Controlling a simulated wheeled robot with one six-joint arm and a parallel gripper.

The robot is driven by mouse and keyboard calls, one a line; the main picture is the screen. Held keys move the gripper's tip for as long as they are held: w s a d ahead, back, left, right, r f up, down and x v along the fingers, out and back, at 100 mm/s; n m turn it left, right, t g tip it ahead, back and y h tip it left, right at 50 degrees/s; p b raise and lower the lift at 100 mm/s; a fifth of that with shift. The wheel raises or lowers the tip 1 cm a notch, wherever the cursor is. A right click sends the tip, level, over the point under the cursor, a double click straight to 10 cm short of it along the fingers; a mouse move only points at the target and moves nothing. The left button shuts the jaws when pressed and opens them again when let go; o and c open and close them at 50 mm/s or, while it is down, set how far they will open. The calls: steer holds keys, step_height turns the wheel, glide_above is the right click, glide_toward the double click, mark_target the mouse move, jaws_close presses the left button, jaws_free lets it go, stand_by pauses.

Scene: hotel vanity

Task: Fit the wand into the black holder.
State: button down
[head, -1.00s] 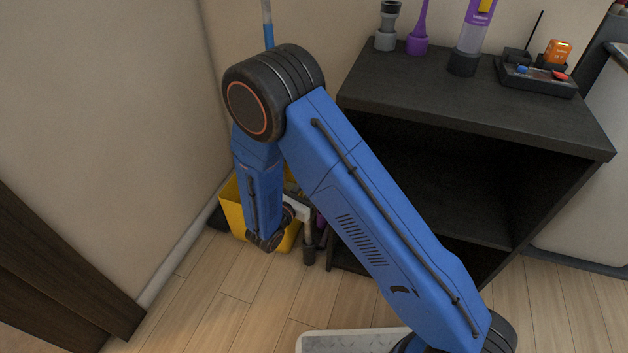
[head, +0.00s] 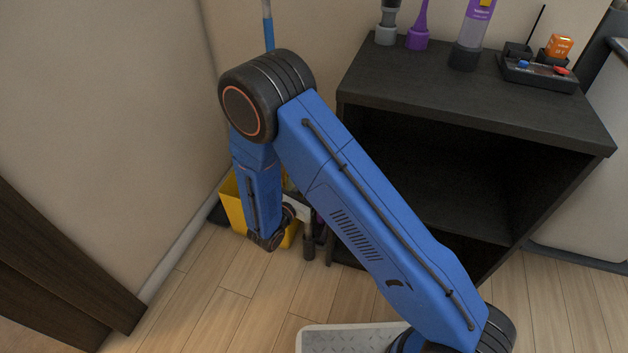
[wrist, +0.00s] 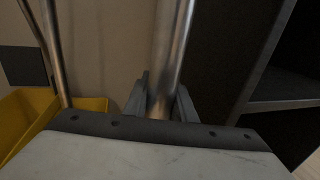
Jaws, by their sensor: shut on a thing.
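The wand, a shiny metal tube (wrist: 172,50), stands nearly upright in the wrist view. My gripper (wrist: 162,92) has its two grey fingers on either side of the tube and is shut on it. The tube's upper end runs out of the picture and its lower end is hidden behind the gripper body. In the head view my arm hides most of the gripper and the wand, low beside the cabinet. A dark square patch (wrist: 24,66) shows on the wall at the left of the wrist view; I cannot tell whether it is the black holder.
A yellow bin (head: 234,208) stands in the corner by the wall, left of the black cabinet (head: 470,115). A thinner metal tube (wrist: 48,50) rises above the bin. Several nozzles and small items stand on the cabinet top. The wood floor (head: 215,290) in front is clear.

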steer(key=shift+f, duration=1)
stand_by(0.9)
steer(key=c, duration=1.4)
jaws_free()
steer(key=v, duration=1.7)
steer(key=shift+s, duration=0.2)
